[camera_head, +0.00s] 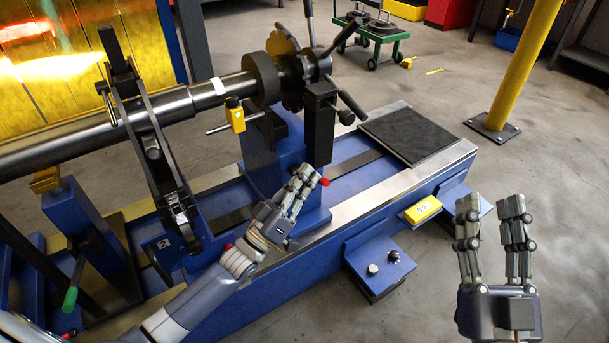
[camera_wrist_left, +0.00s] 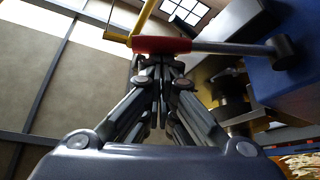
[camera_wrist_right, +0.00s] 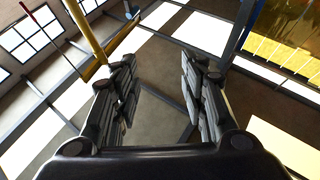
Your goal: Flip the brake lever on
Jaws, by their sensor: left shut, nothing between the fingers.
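The brake lever appears to be the rod with a red grip (camera_wrist_left: 160,45) in the left wrist view. Its grey shaft runs right from the grip to a round end near a blue surface. In the head view only the red tip (camera_head: 324,182) shows, just beyond my left fingertips, in front of the blue pedestal (camera_head: 285,165). My left gripper (camera_head: 307,178) is shut and empty, its fingertips right at the red grip; I cannot tell whether they touch it. My right gripper (camera_head: 490,203) is open and empty, over the floor at the right.
The blue machine bed (camera_head: 330,230) runs diagonally under the rotor shaft (camera_head: 170,108). A blue control box (camera_head: 380,262) with knobs and a yellow box (camera_head: 423,210) sit along its front side. A yellow post (camera_head: 525,65) stands at the right.

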